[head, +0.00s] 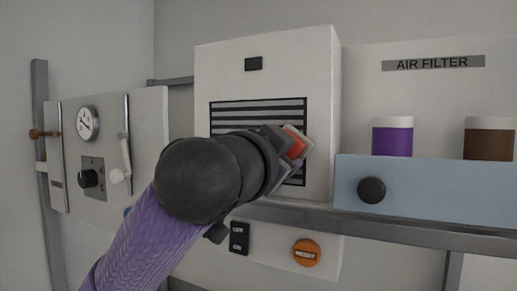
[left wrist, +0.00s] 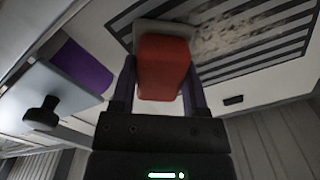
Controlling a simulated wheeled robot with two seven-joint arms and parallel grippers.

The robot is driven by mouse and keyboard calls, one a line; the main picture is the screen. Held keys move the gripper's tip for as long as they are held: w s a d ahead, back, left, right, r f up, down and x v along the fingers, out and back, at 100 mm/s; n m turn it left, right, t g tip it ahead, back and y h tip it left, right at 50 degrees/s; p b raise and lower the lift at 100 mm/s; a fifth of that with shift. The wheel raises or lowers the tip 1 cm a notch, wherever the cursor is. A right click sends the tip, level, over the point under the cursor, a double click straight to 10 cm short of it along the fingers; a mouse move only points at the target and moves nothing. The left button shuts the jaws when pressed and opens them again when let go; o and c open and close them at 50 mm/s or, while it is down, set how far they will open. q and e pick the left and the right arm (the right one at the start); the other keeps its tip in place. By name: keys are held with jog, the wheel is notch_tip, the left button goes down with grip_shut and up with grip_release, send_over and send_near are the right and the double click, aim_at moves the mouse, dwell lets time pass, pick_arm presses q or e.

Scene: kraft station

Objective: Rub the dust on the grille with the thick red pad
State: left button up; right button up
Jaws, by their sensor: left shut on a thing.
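The grille (head: 240,115) is a dark-framed panel of slats on the front of a white cabinet. It also shows in the left wrist view (left wrist: 285,30), with a pale grey patch of dust (left wrist: 222,38) on its slats. The thick red pad (left wrist: 163,68) has a pale plate at its far end, which overlaps the grille's edge in that view. My left gripper (head: 292,150) is shut on the red pad, at the grille's right edge in the head view. I cannot tell whether the pad touches the grille. My arm hides the grille's lower left. My right gripper is not in view.
Right of the cabinet, a blue drawer front with a black knob (head: 371,190) stands below a purple jar (head: 392,137) and a brown jar (head: 489,139). A metal rail (head: 400,232) runs below. An orange reset button (head: 306,252) and a switch (head: 239,238) sit under the cabinet.

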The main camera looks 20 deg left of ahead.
pick_arm(q)
jog(key=shift+d, duration=0.25)
jog(key=a, duration=1.2)
jog(key=shift+w, duration=0.45)
jog(key=shift+s+a+b, duration=0.15)
jog(key=shift+s+b, duration=0.3)
jog(key=shift+s, duration=1.05)
jog(key=shift+s+a+b, duration=0.15)
jog(key=shift+s+b, duration=0.25)
jog(key=shift+s, duration=1.05)
